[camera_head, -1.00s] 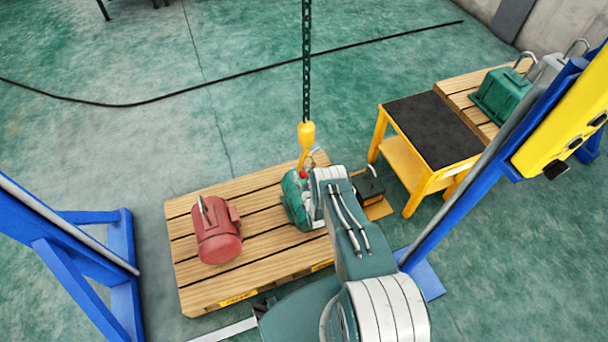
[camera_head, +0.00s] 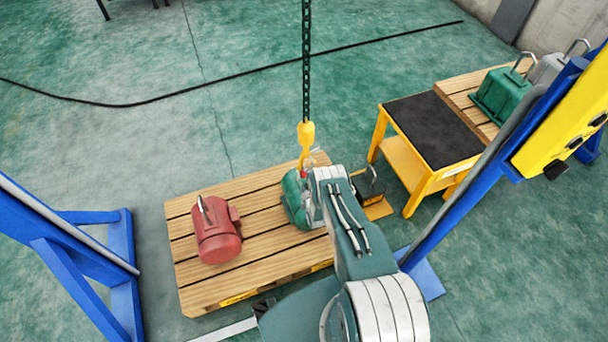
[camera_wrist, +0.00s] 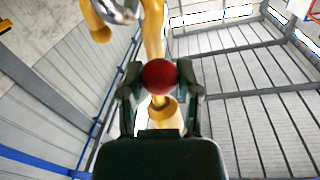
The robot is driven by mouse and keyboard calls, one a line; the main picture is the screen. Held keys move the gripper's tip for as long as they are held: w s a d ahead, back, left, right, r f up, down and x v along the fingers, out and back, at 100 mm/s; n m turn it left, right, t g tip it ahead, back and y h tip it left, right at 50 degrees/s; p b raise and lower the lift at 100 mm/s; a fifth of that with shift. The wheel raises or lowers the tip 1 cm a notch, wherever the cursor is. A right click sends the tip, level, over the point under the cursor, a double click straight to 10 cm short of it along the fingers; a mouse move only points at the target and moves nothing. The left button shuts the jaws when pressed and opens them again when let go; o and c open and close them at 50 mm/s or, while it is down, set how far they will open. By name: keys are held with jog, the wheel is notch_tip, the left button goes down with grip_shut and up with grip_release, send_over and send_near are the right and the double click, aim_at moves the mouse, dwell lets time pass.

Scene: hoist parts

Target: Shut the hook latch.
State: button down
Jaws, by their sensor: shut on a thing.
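The yellow hook (camera_head: 306,138) hangs from a dark chain above a green motor (camera_head: 294,203) on the wooden pallet. In the wrist view the yellow hook (camera_wrist: 153,40) runs upward behind my gripper. A round red knob (camera_wrist: 159,76) sits between the fingertips of my gripper (camera_wrist: 160,80), one finger against each side. The knob also shows as a small red spot in the head view (camera_head: 303,174). A shiny metal ring (camera_wrist: 118,9) shows by the hook at the top left. My arm covers much of the motor, and I cannot tell the latch's exact position.
A red motor (camera_head: 217,236) stands on the left of the pallet (camera_head: 186,285). A yellow cart with a black top (camera_head: 432,125) stands to the right. Blue gantry legs (camera_head: 122,275) flank the pallet. A dark box (camera_head: 369,188) sits just right of my wrist.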

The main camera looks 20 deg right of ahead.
jog(key=shift+r, duration=0.1)
jog(key=r+m, duration=0.1)
jog(key=m, duration=0.1)
jog(key=a+r+m, duration=0.1)
jog(key=m, duration=0.1)
jog(key=shift+w+a, duration=0.1)
jog(key=shift+a, duration=0.05)
notch_tip(320, 180, up, 5)
jog(key=m+g+y, duration=0.1)
jog(key=m, duration=0.7)
jog(key=shift+f, duration=0.1)
jog(key=shift+d+r+m+y, duration=0.35)
jog(key=shift+r+m, duration=0.15)
jog(key=shift+m, duration=0.55)
jog(key=shift+d+r+m+y, duration=0.25)
jog(key=shift+d+r+m, duration=0.15)
jog(key=shift+m, duration=0.65)
jog(key=shift+r, duration=0.15)
jog(key=shift+c, duration=1.5)
grip_release()
jog(key=shift+r, duration=0.1)
jog(key=shift+f, duration=0.2)
